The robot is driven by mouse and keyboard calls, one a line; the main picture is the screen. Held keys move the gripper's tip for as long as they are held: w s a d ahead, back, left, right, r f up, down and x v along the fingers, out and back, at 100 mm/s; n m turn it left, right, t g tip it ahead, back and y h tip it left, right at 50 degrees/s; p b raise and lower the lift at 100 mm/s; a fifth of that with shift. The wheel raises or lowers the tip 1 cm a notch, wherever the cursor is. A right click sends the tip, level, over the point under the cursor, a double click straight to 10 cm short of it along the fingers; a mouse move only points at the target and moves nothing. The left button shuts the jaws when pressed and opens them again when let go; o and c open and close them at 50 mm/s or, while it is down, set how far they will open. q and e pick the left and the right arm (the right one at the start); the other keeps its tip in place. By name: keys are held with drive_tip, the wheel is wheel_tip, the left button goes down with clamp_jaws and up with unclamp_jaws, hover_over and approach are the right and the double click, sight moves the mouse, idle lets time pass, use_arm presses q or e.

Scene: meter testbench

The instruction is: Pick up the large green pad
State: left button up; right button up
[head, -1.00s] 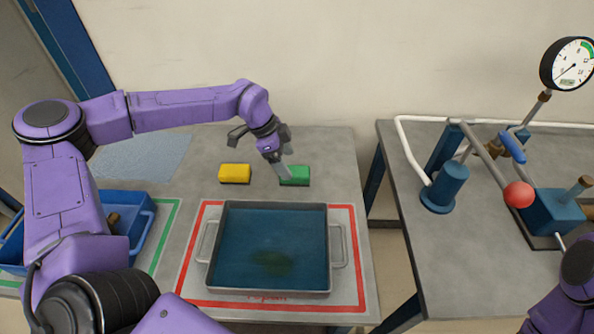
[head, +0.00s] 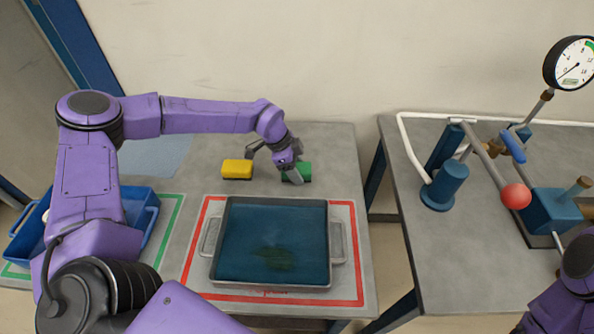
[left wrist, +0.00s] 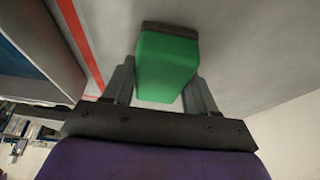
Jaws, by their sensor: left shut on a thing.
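The green pad (head: 304,170) lies on the grey table behind the tray, to the right of a yellow pad. It has a dark underside, which shows in the left wrist view, where the green pad (left wrist: 168,66) sits between the two fingers. My left gripper (head: 291,174) is shut on the green pad, with its fingers on either side of it. The gripper partly hides the pad in the head view. I cannot tell whether the pad is clear of the table. Only a part of my right arm shows at the lower right; its gripper is out of view.
The yellow pad (head: 237,169) lies left of the gripper. A grey tray (head: 331,262) with dark blue liquid stands inside a red outline in front. A blue bin (head: 150,222) is at the left. A second table (head: 440,265) at the right carries piping and a gauge (head: 572,64).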

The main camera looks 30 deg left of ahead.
sight(300, 167)
use_arm(q)
wheel_tip(300, 167, up, 3)
drive_tip(key=shift+w+b, duration=0.1)
drive_tip(key=shift+b, duration=0.25)
drive_tip(key=s+d+r+b, duration=0.4)
drive_tip(key=s+d+r, duration=0.3)
drive_tip(key=s+r, duration=0.3)
drive_tip(key=shift+s, duration=1.15)
